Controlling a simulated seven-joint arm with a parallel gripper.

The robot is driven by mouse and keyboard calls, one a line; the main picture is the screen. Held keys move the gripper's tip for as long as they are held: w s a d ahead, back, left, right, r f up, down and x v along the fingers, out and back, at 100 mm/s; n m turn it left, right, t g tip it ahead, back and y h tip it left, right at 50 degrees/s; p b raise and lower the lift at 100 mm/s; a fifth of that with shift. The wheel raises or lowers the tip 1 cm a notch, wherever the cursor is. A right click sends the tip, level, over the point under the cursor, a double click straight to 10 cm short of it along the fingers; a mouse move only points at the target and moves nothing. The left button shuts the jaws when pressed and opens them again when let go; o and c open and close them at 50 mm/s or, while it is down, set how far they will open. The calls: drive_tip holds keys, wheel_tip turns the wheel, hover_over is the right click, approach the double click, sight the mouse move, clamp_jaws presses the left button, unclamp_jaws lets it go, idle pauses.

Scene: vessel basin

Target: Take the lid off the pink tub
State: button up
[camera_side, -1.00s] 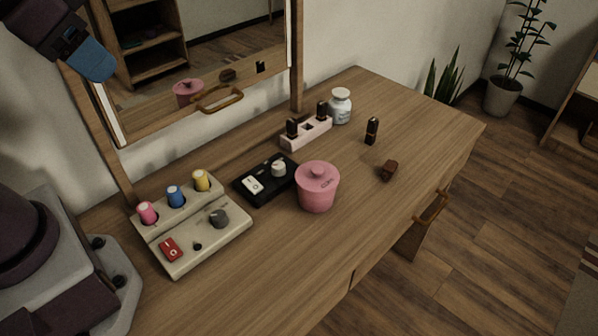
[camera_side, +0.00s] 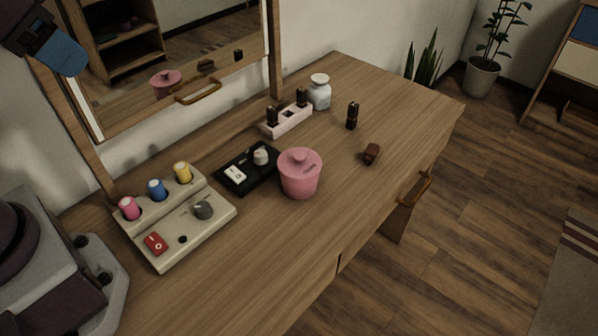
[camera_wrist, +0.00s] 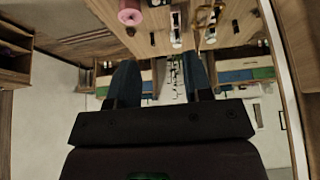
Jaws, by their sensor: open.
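The pink tub (camera_side: 300,181) stands upright on the wooden table in the side view. Its pink lid (camera_side: 300,160), with a round knob on top, sits on it. A pink round shape at the top edge of the wrist view looks like the tub (camera_wrist: 130,15). My gripper (camera_side: 62,54) is high at the upper left of the side view, far from the tub and partly cut off. In the wrist view my gripper (camera_wrist: 160,78) shows two blue fingers spread apart with nothing between them.
A black panel (camera_side: 236,185) with a white switch and a knob lies just left of the tub. A beige panel (camera_side: 190,238) with coloured pegs lies further left. A pink holder (camera_side: 286,122), white jar (camera_side: 320,92), dark tube (camera_side: 352,115) and brown block (camera_side: 371,153) stand behind and right.

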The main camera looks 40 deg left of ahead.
drive_tip(key=o, duration=1)
